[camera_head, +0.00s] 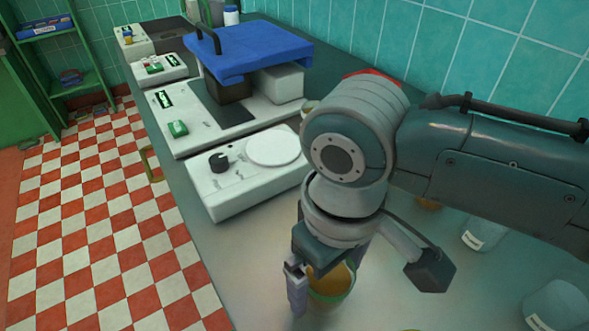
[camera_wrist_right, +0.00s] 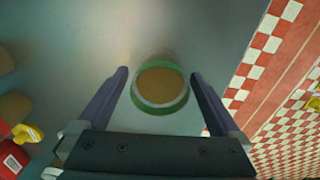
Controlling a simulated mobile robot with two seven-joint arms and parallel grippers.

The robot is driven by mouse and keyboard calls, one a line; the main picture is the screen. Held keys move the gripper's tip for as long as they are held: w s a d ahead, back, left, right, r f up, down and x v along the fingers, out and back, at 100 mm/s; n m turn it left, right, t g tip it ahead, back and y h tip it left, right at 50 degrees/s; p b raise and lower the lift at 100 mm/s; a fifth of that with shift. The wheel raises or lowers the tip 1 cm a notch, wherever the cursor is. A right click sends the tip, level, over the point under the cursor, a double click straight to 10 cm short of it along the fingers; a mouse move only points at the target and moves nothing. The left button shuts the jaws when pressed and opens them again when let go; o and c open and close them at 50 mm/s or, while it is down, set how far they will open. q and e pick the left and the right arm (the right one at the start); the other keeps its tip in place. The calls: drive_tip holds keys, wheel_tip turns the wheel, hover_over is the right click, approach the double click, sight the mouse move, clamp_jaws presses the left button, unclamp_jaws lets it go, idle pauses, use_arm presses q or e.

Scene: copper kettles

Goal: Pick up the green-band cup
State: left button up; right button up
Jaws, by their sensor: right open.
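The green-band cup (camera_head: 331,284) stands on the counter under my right gripper, with its green rim and brownish inside partly hidden by the gripper in the head view. In the right wrist view the cup (camera_wrist_right: 161,86) shows as a green ring around a brown inside. My right gripper (camera_wrist_right: 158,78) is open, with one finger on each side of the cup and a gap visible on both sides. In the head view the right gripper (camera_head: 325,290) points down at the cup. My left gripper is not in view.
A white device with a round plate (camera_head: 245,170) stands on the counter left of the arm. White-labelled containers (camera_head: 484,233) stand at the right. The counter edge drops to a checkered floor (camera_head: 100,220).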

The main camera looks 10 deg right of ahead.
drive_tip(key=c, duration=1.5)
drive_tip(key=shift+r, duration=0.1)
